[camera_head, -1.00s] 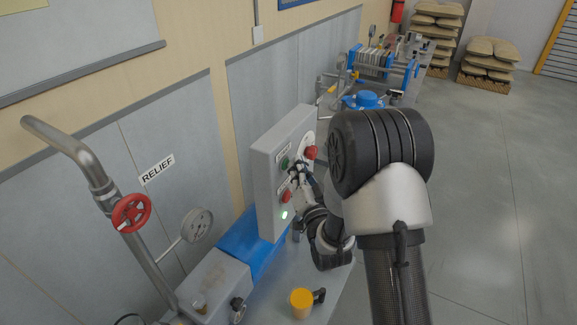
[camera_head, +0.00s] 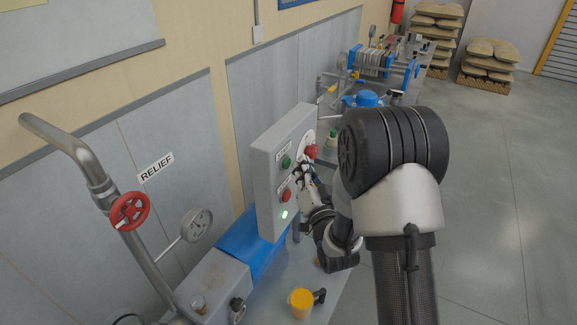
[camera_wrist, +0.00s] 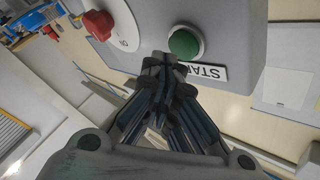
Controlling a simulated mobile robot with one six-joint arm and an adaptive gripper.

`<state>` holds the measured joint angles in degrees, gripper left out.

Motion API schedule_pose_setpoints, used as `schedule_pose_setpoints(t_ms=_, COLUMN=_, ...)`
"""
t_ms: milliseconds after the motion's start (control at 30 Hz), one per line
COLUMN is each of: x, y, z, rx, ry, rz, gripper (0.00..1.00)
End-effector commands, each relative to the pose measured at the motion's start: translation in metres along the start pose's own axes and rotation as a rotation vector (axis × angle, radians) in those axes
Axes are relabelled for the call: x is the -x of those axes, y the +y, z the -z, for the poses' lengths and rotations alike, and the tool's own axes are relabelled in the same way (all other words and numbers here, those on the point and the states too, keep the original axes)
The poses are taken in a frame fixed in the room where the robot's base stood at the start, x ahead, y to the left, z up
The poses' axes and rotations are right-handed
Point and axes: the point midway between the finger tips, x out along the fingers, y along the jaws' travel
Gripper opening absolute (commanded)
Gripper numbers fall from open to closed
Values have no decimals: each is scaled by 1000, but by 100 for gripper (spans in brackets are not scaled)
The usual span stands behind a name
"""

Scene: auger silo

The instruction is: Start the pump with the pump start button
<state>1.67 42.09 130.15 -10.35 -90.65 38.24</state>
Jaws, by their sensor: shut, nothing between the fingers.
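The grey control box (camera_head: 266,190) stands upright on the bench in the head view. Its green start button (camera_head: 286,162) is above a red button (camera_head: 287,196), and a green lamp (camera_head: 284,214) glows below. In the wrist view the green button (camera_wrist: 185,43) sits beside a label, partly readable as "STA". My gripper (camera_wrist: 163,62) is shut and empty, its tips close to the button's lower left edge in that picture. In the head view my gripper (camera_head: 303,170) is just right of the green button, apparently a little off the panel. Contact cannot be told.
A red knob (camera_head: 311,151) on a pale round plate is at the box's right edge. A red valve wheel (camera_head: 130,211) and a gauge (camera_head: 197,224) stand left. A yellow cup (camera_head: 301,303) is on the bench below. Open floor lies to the right.

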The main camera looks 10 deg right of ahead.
Motion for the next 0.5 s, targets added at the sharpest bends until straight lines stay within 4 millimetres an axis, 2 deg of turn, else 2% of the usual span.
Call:
schedule_pose_setpoints(t_ms=367, x=3, y=2, z=2, rx=0, ry=0, rz=-1, gripper=0)
schedule_pose_setpoints(t_ms=500, x=10, y=9, z=7, rx=1, ry=2, rz=-3, gripper=0)
